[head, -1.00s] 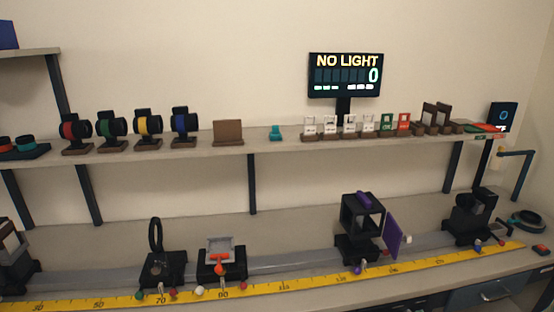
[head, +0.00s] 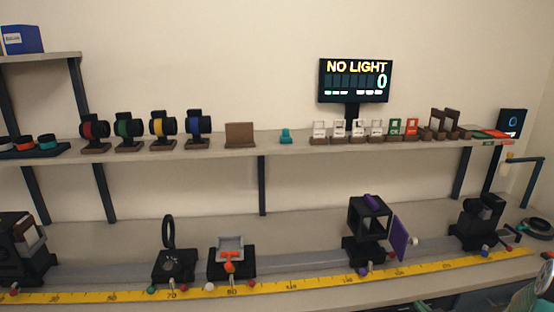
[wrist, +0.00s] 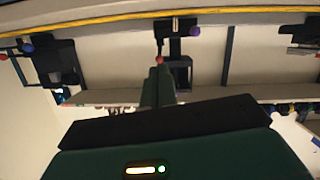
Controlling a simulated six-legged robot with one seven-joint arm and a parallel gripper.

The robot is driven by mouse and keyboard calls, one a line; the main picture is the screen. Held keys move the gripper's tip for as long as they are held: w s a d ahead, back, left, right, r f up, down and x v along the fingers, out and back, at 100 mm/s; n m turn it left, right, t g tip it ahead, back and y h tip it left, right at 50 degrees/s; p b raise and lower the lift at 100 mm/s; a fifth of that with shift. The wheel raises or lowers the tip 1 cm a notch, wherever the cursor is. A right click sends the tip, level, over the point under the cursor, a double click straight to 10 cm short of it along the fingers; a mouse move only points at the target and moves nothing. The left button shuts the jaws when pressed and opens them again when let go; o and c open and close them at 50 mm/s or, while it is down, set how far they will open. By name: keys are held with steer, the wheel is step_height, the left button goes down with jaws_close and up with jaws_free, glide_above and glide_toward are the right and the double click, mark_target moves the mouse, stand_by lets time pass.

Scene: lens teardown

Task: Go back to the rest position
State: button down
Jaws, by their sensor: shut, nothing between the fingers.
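My gripper (wrist: 159,84) shows in the wrist view as two dark green fingers pressed together, with nothing between them. The wrist picture is upside down, with the bench and its yellow ruler (wrist: 105,17) along the top. The fingers overlap a black holder in the picture; I cannot tell how far apart they are. In the head view the fingers are not seen; a dark green and grey shape at the bottom right corner may be part of my arm.
The bench rail carries black holders, including one with a ring (head: 168,232), one with an orange part (head: 229,254) and one with a purple plate (head: 400,238). A shelf (head: 345,142) above holds coloured lens mounts and small cards. A display (head: 354,81) reads NO LIGHT 0.

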steer(key=s+a+r+m+g+h, duration=0.15)
steer(key=a+r+g+h, duration=0.35)
steer(key=a+r, duration=0.9)
steer(key=s+a+r+g+y, duration=0.2)
steer(key=s+a+r, duration=0.2)
steer(key=s+a, duration=0.3)
steer(key=s+a+r+g+y, duration=0.2)
steer(key=s+a+r+y, duration=0.1)
steer(key=s+a, duration=0.5)
steer(key=s, duration=0.2)
steer(key=shift+s+a+r, duration=0.15)
steer(key=shift+s+r, duration=0.2)
steer(key=shift+s, duration=0.05)
